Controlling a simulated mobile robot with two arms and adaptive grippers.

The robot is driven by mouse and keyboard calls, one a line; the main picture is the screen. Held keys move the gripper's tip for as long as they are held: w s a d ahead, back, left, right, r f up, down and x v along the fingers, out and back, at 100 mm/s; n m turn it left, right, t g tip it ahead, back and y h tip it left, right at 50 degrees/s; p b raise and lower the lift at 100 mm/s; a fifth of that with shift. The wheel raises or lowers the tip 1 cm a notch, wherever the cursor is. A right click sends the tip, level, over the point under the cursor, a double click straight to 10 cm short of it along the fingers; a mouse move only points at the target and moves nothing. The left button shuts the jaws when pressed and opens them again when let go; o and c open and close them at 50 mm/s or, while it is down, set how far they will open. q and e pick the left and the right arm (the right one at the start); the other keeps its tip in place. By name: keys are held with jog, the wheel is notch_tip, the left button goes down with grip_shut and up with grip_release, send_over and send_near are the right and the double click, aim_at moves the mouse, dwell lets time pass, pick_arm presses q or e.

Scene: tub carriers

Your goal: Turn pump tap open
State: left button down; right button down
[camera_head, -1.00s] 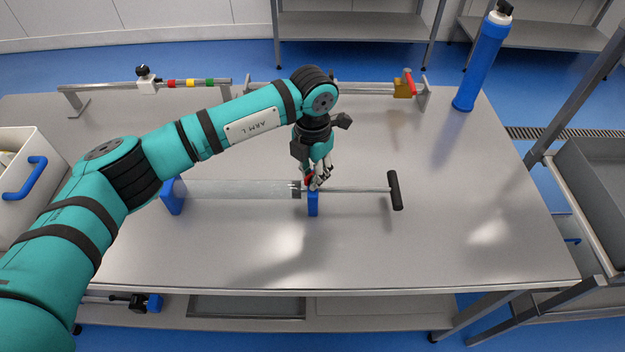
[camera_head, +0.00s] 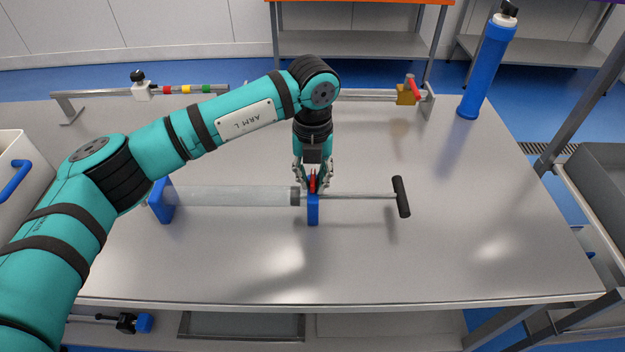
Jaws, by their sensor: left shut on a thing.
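The pump lies along the table, with a clear barrel (camera_head: 235,196), a blue stand (camera_head: 161,200) at its left end and another blue stand (camera_head: 313,211) at its right end. A thin rod runs right to a black T-handle (camera_head: 401,197). The small red pump tap (camera_head: 313,184) is on top of the right stand. My left gripper (camera_head: 313,186) points down there, its fingers on both sides of the red tap and shut on it. The fingers partly hide the tap, so its exact angle is hard to tell. My right gripper is out of view.
Behind stands a rail with a brass block (camera_head: 406,97) and red lever. A blue bottle (camera_head: 486,70) stands at the back right. A rail with coloured bands (camera_head: 187,89) is at the back left, a white bin (camera_head: 22,165) at the left edge. The table's front is clear.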

aim_at(313, 176)
pick_arm(q)
jog(key=shift+r, duration=0.1)
dwell(0.4)
jog(key=c, duration=1.2)
grip_release()
jog(key=shift+c, duration=0.2)
notch_tip(313, 176, up, 12)
